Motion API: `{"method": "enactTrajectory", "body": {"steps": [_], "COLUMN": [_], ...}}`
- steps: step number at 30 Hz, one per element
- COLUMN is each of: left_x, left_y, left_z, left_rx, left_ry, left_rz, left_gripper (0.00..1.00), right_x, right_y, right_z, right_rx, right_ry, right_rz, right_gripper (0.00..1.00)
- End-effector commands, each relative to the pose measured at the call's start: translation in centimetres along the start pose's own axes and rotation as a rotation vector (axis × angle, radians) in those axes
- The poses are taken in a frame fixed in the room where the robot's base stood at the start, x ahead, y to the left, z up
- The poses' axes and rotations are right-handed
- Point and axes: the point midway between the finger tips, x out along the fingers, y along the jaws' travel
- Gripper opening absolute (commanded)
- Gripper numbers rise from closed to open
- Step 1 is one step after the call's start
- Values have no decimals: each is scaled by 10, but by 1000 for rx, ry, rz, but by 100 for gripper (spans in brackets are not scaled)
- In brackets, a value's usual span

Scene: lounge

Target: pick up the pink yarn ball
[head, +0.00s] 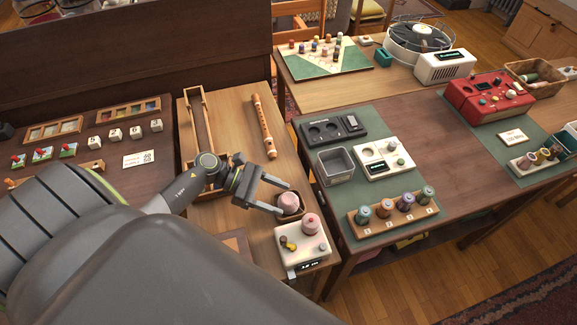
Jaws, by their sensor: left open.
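A pink rounded object (290,201), which looks like the pink yarn ball, sits in a small brown open box (296,217) near the right edge of the wooden side table. My left gripper (284,198) is open, with its two fingers reaching to either side of this object. I cannot tell whether they touch it. A second pink object (311,225), with a small knob on top, stands on a white scale-like device (290,245) just in front of the box. My right gripper is not in view.
A wooden flute (262,125) lies behind the gripper, and a long wooden tray (193,105) is to its left. On the table to the right are a grey bin (336,166) and a wooden rack with several spools (393,219). A gap separates the tables.

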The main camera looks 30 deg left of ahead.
Motion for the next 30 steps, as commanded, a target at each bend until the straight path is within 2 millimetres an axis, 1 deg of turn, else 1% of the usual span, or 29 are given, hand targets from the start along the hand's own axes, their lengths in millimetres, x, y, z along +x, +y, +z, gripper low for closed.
{"method": "enactTrajectory", "body": {"steps": [1, 5, 12, 14, 21, 27, 30], "left_x": [6, 15, 17, 16, 16, 16, 14], "left_y": [0, 0, 0, 0, 0, 0, 0], "left_z": [3, 1, 0, 0, 0, 1, 5], "left_rx": [-1, -1, 1, 1, 1, 1, 3], "left_ry": [-4, -1, 0, 0, 0, 0, 1], "left_rz": [1, 0, 0, 0, 0, 1, 1], "left_gripper": [62, 62, 62, 55, 24, 24, 24], "right_x": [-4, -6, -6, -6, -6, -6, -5], "right_y": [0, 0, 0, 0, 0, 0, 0], "right_z": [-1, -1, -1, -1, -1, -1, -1], "right_rx": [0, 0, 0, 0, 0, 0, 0], "right_ry": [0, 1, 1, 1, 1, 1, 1], "right_rz": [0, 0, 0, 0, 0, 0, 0], "right_gripper": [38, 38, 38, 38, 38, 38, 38]}}
